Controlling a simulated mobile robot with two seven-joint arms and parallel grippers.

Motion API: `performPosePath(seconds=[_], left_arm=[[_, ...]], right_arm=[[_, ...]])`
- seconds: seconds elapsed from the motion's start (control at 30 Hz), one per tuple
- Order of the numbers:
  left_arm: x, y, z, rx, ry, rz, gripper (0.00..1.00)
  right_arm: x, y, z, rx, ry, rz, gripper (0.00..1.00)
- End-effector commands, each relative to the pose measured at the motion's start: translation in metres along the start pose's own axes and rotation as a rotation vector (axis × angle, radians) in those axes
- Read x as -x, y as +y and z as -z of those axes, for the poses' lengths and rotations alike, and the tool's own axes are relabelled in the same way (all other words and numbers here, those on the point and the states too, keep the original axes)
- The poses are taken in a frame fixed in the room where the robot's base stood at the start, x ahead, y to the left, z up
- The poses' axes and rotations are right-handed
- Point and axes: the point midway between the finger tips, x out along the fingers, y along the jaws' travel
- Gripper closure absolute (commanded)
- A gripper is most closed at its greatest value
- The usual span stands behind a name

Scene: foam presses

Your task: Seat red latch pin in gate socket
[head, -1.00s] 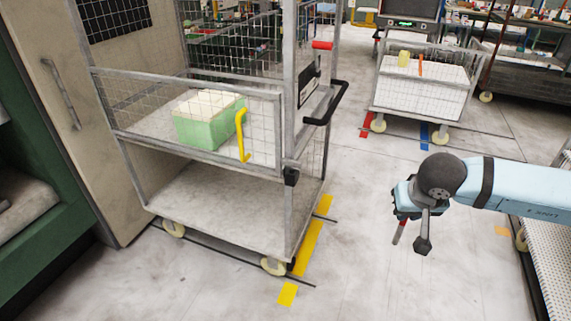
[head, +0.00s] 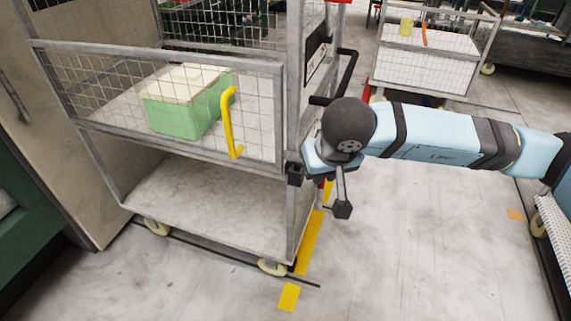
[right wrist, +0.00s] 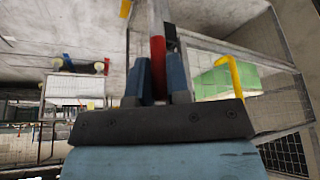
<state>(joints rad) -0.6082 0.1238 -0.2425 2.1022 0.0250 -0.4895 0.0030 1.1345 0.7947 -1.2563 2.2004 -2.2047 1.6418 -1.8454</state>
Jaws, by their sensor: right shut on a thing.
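My right gripper (right wrist: 158,85) is shut on the red latch pin (right wrist: 158,58), which stands between its two blue fingers in the right wrist view. In the head view this gripper (head: 322,168) is beside the cart's front right corner post, and a bit of red shows below it. A small black block (head: 294,174), perhaps the gate socket, sits on that corner at the gate's lower edge. The wire mesh gate (head: 180,112) spans the cart front and carries a yellow handle (head: 230,122). I cannot tell whether the pin touches the socket. My left gripper is not in view.
A green crate (head: 172,117) with pale blocks stands on the cart's upper deck behind the gate. A black push handle (head: 349,75) sticks out on the cart's right. A second cart (head: 425,60) stands behind.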

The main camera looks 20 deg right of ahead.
Motion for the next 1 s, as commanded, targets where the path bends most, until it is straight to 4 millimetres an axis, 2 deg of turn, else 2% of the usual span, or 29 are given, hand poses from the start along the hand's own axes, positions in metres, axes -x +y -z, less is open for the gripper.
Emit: performPosePath(seconds=[0.4, 0.7, 0.83, 1.0], left_arm=[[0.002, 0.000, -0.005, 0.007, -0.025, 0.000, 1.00], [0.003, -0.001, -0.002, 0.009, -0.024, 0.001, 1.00], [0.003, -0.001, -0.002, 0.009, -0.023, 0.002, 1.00], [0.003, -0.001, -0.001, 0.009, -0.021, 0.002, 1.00]], right_arm=[[-0.041, -0.001, 0.101, -0.004, 0.000, 0.001, 1.00], [-0.065, -0.001, 0.160, -0.003, 0.000, 0.000, 1.00], [-0.086, 0.000, 0.147, 0.001, -0.003, 0.001, 1.00], [-0.098, 0.000, 0.143, 0.000, 0.000, 0.001, 1.00]])
